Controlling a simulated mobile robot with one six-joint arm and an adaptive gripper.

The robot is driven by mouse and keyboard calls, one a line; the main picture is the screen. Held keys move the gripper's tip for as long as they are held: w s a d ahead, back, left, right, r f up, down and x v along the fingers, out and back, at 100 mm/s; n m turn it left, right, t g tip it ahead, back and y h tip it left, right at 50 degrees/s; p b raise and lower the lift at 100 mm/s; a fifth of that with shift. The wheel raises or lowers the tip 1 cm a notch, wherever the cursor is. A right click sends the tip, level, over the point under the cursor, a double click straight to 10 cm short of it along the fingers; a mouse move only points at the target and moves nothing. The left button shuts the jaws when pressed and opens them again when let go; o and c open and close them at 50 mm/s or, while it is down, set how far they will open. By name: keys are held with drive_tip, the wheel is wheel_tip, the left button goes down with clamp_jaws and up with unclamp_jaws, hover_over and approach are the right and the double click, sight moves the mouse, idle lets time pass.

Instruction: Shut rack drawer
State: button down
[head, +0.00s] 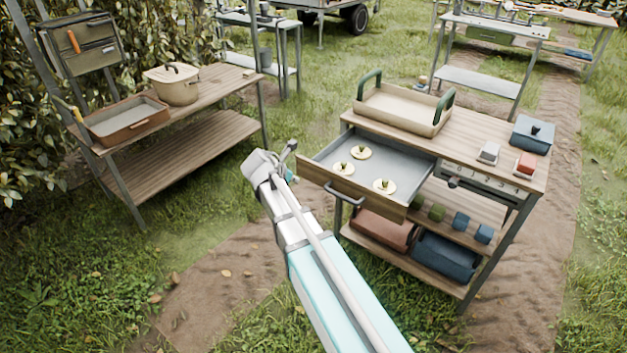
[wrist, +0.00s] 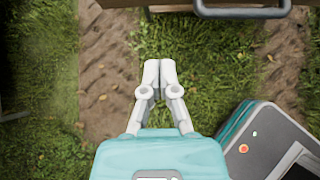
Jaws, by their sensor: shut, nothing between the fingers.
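The rack drawer is pulled open from the rack's left side in the head view. Its grey tray floor (head: 350,182) shows, with three small round pale items (head: 361,153) with green tops lying on it. Its wooden front (head: 385,202) carries a dark bar handle (head: 344,197). The handle also shows at the top of the wrist view (wrist: 243,12). My gripper (wrist: 159,68) is shut and empty, fingertips together, apart from the handle and to its lower left in the wrist view. In the head view its fingers are mostly hidden by my arm.
The rack (head: 468,150) bears a tray with green handles (head: 402,110), a blue lidded box (head: 532,134) and small blocks. Bins (head: 445,258) stand on its lower shelf. A wooden bench (head: 190,112) with a pot stands left. Open grass and dirt lie between.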

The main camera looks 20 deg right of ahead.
sight(318, 179)
drive_tip(key=shift+f, duration=0.1)
drive_tip(key=b+x, duration=0.2)
drive_tip(key=x, duration=0.1)
drive_tip(key=b+x, duration=0.2)
drive_tip(key=x, duration=0.2)
drive_tip(key=d+r+b+x, duration=0.1)
drive_tip(key=b+x, duration=0.2)
drive_tip(key=x, duration=0.1)
drive_tip(key=shift+w, duration=0.45)
drive_tip(key=shift+w+d, duration=0.5)
drive_tip(key=shift+d, duration=0.3)
drive_tip(key=shift+w, duration=0.1)
